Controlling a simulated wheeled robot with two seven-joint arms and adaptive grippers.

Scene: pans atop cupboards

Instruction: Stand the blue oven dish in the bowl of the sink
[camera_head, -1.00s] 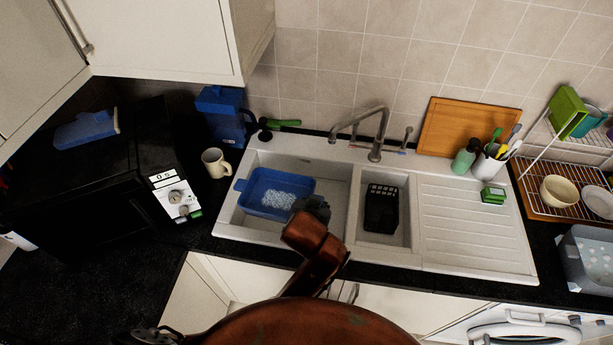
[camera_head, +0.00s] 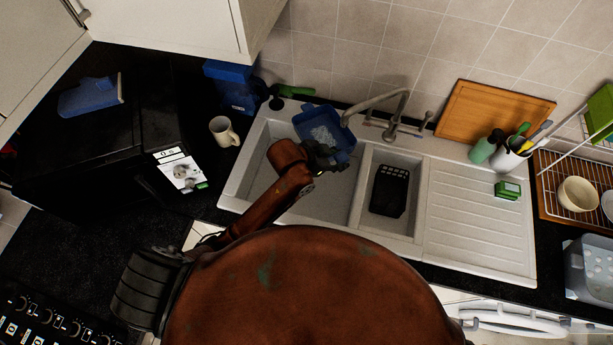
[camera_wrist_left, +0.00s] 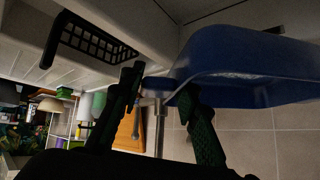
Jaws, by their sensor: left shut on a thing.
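The blue oven dish (camera_head: 340,147) is at the back right of the large left sink bowl (camera_head: 252,172), close to the tap, and looks raised and tilted. It holds a pale, speckled patch inside. My left gripper (camera_head: 325,157) is shut on the dish's near edge, its reddish arm crossing the bowl's front. In the left wrist view the dish (camera_wrist_left: 250,65) fills the upper right, beside the dark fingers (camera_wrist_left: 163,97); the exact contact is partly hidden. My right gripper is not in view.
The tap (camera_head: 385,110) arches close beside the dish. A black basket (camera_head: 390,190) stands in the small bowl. The ribbed drainer (camera_head: 465,205) is mostly clear. A mug (camera_head: 223,131) and blue container (camera_head: 230,85) stand left of the sink; another blue item (camera_head: 90,97) lies on the black oven.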

